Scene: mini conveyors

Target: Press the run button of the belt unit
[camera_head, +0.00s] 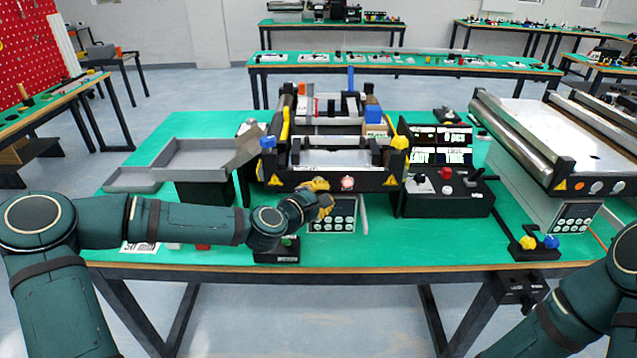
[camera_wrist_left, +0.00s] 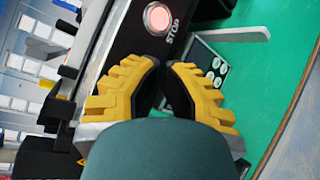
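The belt unit (camera_head: 374,181) stands mid-table, with a black front panel that also shows in the wrist view (camera_wrist_left: 127,36). A lit red button (camera_head: 347,183) sits on that panel; in the wrist view the button (camera_wrist_left: 157,17) is labelled STOP. I cannot make out a run button; my gripper covers the panel just left of the red button in the head view. My left gripper (camera_head: 325,200) is close in front of the panel. In the wrist view its yellow fingers (camera_wrist_left: 164,75) are together, with nothing seen between them. My right gripper is out of view.
A keypad (camera_head: 333,216) sits below the panel, beside a thin upright plate (camera_head: 364,213). A black control box (camera_head: 447,196) with a red knob and a lever stands to the right. A grey chute (camera_head: 195,157) is at left. A larger roller conveyor (camera_head: 560,140) is at right.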

